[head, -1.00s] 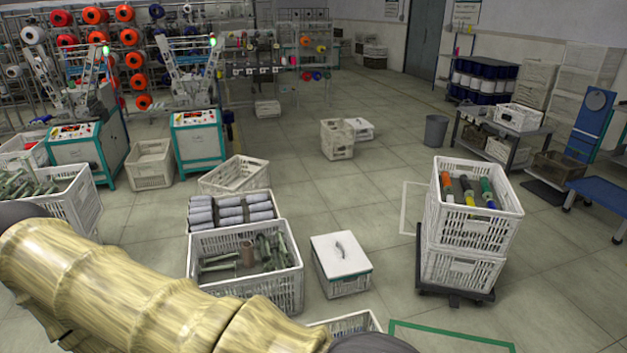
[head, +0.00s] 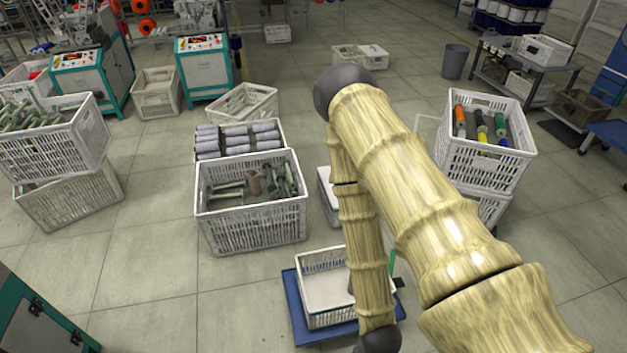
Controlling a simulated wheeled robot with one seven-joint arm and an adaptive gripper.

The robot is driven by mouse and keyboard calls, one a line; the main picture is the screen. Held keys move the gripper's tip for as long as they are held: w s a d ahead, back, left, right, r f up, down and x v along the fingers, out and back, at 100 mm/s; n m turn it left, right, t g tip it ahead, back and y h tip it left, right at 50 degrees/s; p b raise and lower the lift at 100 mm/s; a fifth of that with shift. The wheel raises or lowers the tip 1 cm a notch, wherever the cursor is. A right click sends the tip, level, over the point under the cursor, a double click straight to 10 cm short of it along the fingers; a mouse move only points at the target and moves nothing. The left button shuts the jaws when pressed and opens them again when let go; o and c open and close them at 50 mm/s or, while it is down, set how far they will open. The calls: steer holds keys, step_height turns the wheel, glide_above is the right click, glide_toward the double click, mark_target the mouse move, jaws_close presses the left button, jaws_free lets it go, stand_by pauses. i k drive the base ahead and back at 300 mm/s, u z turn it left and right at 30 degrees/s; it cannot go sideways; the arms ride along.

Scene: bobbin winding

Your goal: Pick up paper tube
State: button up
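A brown tube (head: 254,183), which looks like the paper tube, stands roughly upright in a white crate (head: 252,233) at the picture's centre left. Green bobbin-like pieces (head: 282,178) lie around it in the same crate. My gripper does not show. My bamboo-like arm crosses the right half of the view and bends down to a dark joint at the bottom edge, to the right of the tube's crate. Nothing of mine touches the tube in view.
A white crate of grey rolls (head: 238,140) stands behind. A low white crate (head: 328,320) sits on a blue base (head: 296,322) in front. Stacked crates with coloured bobbins (head: 481,122) stand right; crates of green pieces (head: 62,147) stand left. Floor (head: 160,240) is clear between.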

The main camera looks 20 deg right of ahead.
mark_target(255, 183)
steer(key=z, duration=0.15)
steer(key=i, duration=1)
